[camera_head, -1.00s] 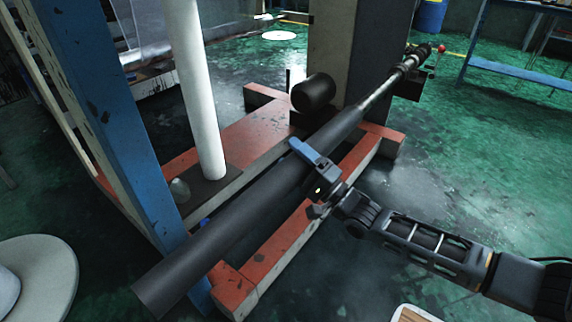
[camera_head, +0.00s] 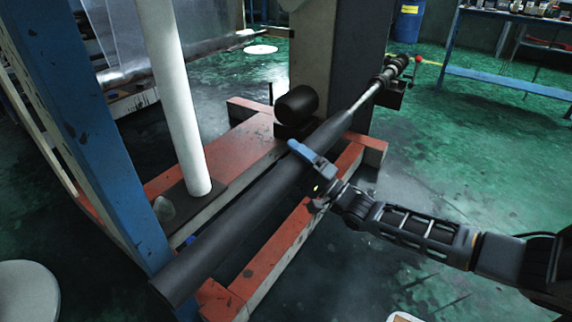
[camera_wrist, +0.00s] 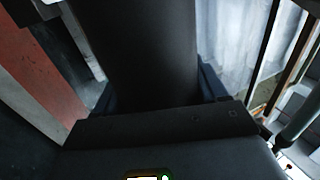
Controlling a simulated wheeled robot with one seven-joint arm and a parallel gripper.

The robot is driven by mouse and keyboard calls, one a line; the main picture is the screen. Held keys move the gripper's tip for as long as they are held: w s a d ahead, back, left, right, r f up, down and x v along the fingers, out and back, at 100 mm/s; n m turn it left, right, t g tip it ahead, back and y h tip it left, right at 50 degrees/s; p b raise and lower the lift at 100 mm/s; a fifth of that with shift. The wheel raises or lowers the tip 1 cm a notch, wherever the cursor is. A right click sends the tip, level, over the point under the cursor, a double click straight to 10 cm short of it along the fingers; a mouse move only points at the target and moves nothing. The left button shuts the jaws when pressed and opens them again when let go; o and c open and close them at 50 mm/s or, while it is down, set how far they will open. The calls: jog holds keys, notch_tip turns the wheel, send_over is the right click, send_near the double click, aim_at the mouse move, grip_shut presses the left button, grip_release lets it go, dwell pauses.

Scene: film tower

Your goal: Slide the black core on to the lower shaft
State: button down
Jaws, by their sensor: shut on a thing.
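The black core (camera_head: 240,220) is a long dark tube running from the lower left to the upper right. My gripper (camera_head: 309,157) is shut across it, nearer its far end. The lower shaft (camera_head: 367,98) is a thin metal bar that shows beyond the core's far end. The core looks in line with the shaft and around part of it; the opening itself is hidden. In the wrist view the core (camera_wrist: 145,50) runs away from the gripper body between the dark fingers.
A red frame (camera_head: 265,265) lies low around the core. A blue post (camera_head: 90,130) and a white roll (camera_head: 175,100) stand at left. A short black cylinder (camera_head: 297,104) sits by the grey column (camera_head: 325,60). Green floor is open at right.

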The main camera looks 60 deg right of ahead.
jog(key=d, duration=1.2)
jog(key=shift+s+d, duration=0.15)
jog(key=shift+s, duration=0.05)
jog(key=shift+d+r, duration=0.1)
jog(key=shift+d, duration=0.65)
